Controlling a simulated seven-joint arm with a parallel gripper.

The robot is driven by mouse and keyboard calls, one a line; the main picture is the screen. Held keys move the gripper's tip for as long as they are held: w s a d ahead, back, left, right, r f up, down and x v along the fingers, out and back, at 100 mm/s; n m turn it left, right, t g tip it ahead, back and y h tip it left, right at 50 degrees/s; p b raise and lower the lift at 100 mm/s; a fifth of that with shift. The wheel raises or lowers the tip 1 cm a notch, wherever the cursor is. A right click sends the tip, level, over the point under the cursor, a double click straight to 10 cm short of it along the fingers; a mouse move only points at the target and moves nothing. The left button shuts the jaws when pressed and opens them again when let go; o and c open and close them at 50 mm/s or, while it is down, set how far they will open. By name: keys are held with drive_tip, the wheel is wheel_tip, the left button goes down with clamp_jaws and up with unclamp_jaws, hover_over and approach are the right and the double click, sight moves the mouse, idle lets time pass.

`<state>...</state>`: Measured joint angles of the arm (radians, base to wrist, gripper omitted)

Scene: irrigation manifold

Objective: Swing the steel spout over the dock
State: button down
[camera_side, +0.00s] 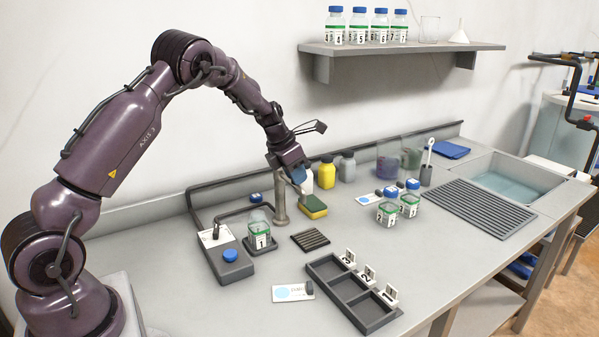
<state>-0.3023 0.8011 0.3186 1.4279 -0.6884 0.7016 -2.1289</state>
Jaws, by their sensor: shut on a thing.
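The steel spout (281,207) is an upright metal post on the bench, behind a dark slatted mat. Its upper part reaches right to my gripper (302,186), which is shut on it; the fingers hide the exact grip. A clear jar labelled 1 (261,238) with a green band stands left of the post on a small dark base, seemingly the dock (270,250). The jar has no lid on it. A grey box with a blue knob (230,256) is left of the jar, and a thin dark pipe rises from it and bends right behind the jar.
A green-and-yellow sponge (313,207) lies close right of the post. A yellow bottle (327,174) stands behind. Jars with blue lids (388,212) stand further right. An empty compartment tray (348,287) with number tags is in front. A sink (510,182) is at right.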

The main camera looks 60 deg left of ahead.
drive_tip(key=s+m+h, duration=0.1)
drive_tip(key=s+m, duration=0.1)
drive_tip(key=shift+s+a+m, duration=0.1)
drive_tip(key=shift+a+m, duration=0.1)
drive_tip(key=shift+m, duration=0.2)
drive_tip(key=shift+s+a+m+g+h, duration=0.45)
drive_tip(key=shift+s+m, duration=0.35)
drive_tip(key=shift+m, duration=0.65)
drive_tip(key=shift+s+a+m+g+h, duration=0.2)
drive_tip(key=shift+s+a+m+h, duration=0.55)
drive_tip(key=shift+m, duration=0.65)
drive_tip(key=shift+s+a+m+g+h, duration=0.2)
drive_tip(key=shift+s+a+m+g, duration=0.2)
drive_tip(key=shift+s+m, duration=0.8)
drive_tip(key=shift+w+a+m, duration=0.1)
drive_tip(key=shift+w+m, duration=0.15)
drive_tip(key=c, duration=1)
unclamp_jaws()
drive_tip(key=shift+o, duration=0.2)
drive_tip(key=shift+r, duration=0.1)
drive_tip(key=v, duration=1.3)
